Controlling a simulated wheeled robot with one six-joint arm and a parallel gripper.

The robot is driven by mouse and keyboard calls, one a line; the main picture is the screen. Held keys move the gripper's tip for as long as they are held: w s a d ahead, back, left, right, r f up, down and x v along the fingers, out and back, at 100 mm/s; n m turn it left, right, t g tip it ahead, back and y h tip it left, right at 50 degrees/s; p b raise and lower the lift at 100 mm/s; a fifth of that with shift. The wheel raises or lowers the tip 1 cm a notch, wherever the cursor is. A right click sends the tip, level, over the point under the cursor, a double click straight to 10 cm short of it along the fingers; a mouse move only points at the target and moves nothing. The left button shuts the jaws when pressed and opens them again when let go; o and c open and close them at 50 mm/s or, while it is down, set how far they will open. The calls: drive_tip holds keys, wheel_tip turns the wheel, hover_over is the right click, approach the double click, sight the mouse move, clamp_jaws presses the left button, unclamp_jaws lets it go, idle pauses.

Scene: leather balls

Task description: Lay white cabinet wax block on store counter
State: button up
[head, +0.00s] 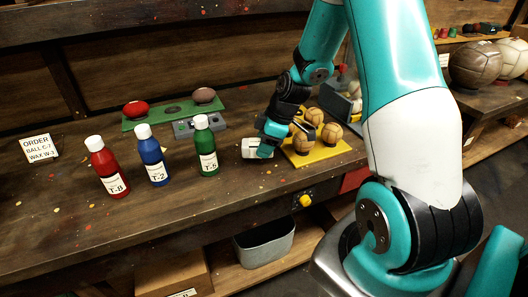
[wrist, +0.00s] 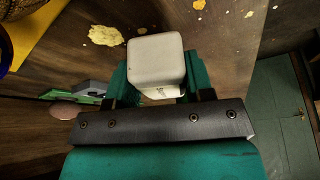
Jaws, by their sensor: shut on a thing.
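The white wax block (wrist: 157,62) is between the two teal fingers of my gripper (wrist: 158,85) in the wrist view. A small dark mark shows on its lower face. In the head view my gripper (head: 266,150) is low over the wooden counter (head: 230,210), shut on the white block (head: 252,148), left of the yellow mat. Whether the block's underside touches the counter I cannot tell.
A yellow mat (head: 318,157) with several tan balls lies just right of my gripper. Green (head: 206,145), blue (head: 151,154) and red (head: 106,166) bottles stand to the left. A green tray (head: 172,111) and grey holder (head: 198,127) lie behind. An order card (head: 40,148) stands far left.

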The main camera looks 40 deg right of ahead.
drive_tip(key=shift+f, duration=1.45)
drive_tip(key=shift+f, duration=0.1)
drive_tip(key=o, duration=1)
drive_tip(key=a+v, duration=0.1)
drive_tip(key=v, duration=1.1)
drive_tip(key=s+a+r+g, duration=0.1)
drive_tip(key=s+a+r, duration=0.15)
drive_tip(key=a, duration=0.45)
drive_tip(key=s+a+r, duration=0.1)
drive_tip(key=a+r, duration=0.2)
drive_tip(key=a, duration=0.4)
drive_tip(key=s+a+r+m+g, duration=0.1)
drive_tip(key=s+a+r+m, duration=0.2)
drive_tip(key=s+a, duration=0.9)
drive_tip(key=s+r+b, duration=0.1)
drive_tip(key=s, duration=0.2)
drive_tip(key=shift+g+y, duration=0.4)
drive_tip(key=shift+a, duration=0.1)
